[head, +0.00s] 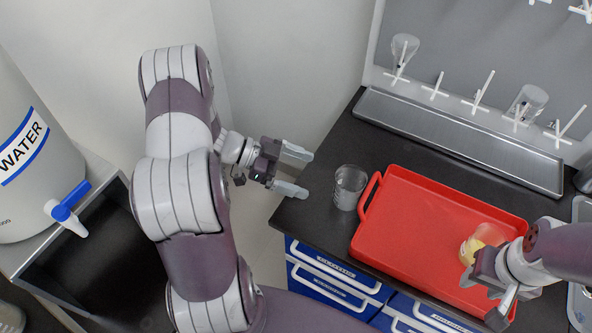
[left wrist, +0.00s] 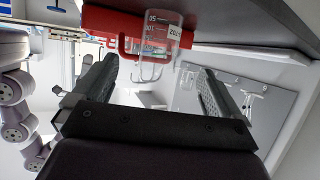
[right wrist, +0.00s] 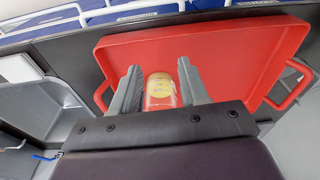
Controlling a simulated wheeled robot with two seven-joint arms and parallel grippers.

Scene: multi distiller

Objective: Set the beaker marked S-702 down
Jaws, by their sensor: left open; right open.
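A clear glass beaker (head: 349,187) stands upright on the dark counter, just left of the red tray's handle. In the left wrist view this beaker (left wrist: 160,38) shows a graduated scale and a label, partly readable as 702. My left gripper (head: 303,172) is open and empty. Its fingers point at the beaker from the left, with a gap between. My right gripper (right wrist: 159,66) is open at the red tray (head: 420,215). A second beaker with yellow contents (right wrist: 160,92) stands between or just beyond its fingers; contact is unclear.
A metal trough (head: 460,140) and a peg rack with hanging glassware (head: 404,50) are at the back. Blue-fronted drawers (head: 335,275) lie below the counter. A water tank (head: 35,160) with a blue tap stands at left. Counter behind the beaker is clear.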

